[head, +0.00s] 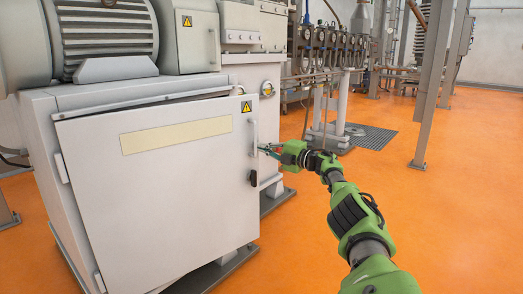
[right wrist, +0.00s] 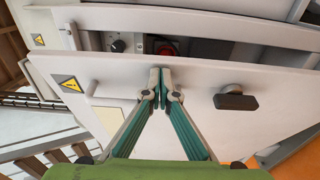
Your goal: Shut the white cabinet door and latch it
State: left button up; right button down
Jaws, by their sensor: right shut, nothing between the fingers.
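The white cabinet door (head: 165,195) stands ajar, hinged on its left side in the head view. A gap shows between its free edge and the cabinet body (head: 40,125). The door carries a pale upright bar handle (head: 253,131) and, below it, a black latch (head: 253,178), which also shows in the right wrist view (right wrist: 236,101). My right gripper (head: 262,148) is shut and empty at the free edge, between handle and latch. Its fingertips (right wrist: 160,77) overlap the door edge in the right wrist view; contact cannot be told. My left gripper is not in view.
Inside the gap a red button (right wrist: 166,48) and a black knob (right wrist: 117,46) show. A large grey motor (head: 105,40) sits on the cabinet. A row of gauges (head: 320,40) stands behind. The orange floor (head: 450,200) to the right is clear, with a steel post (head: 430,85) farther back.

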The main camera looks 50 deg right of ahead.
jog(key=shift+s, duration=0.1)
dwell(0.4)
jog(key=s, duration=0.7)
dwell(0.8)
jog(key=shift+s, duration=0.1)
